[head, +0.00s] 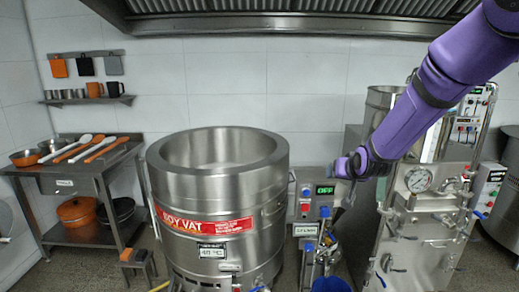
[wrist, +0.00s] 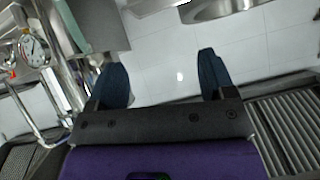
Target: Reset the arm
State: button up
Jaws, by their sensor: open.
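My purple arm (head: 430,90) reaches in from the upper right of the head view and bends at its wrist, in front of the steel machine on the right. In the wrist view my gripper (wrist: 163,76) shows two dark blue fingers set wide apart. Nothing is between them but a view of white tile wall. In the head view the gripper end is small and dark, below the purple wrist, and hard to make out against the machine.
A large steel soy vat (head: 215,185) stands at the centre. A control box with a green display (head: 324,190) sits right of it. A steel machine with a round gauge (head: 418,180) is near my arm. A steel table (head: 80,170) with utensils is at left; a hood (head: 280,22) hangs above.

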jog(key=s+d+r+g, duration=0.1)
jog(key=s+r, duration=0.6)
jog(key=s, duration=0.3)
jog(key=s+d+r+g, duration=0.2)
jog(key=s+r, duration=0.4)
jog(key=s, duration=0.4)
jog(key=s+r+g, duration=0.1)
jog(key=s, duration=0.9)
jog(key=s+d+r+n+g+h, duration=0.1)
jog(key=s, duration=1)
jog(key=shift+s+d+g, duration=0.2)
jog(key=shift+d+g, duration=0.1)
jog(key=shift+r, duration=0.15)
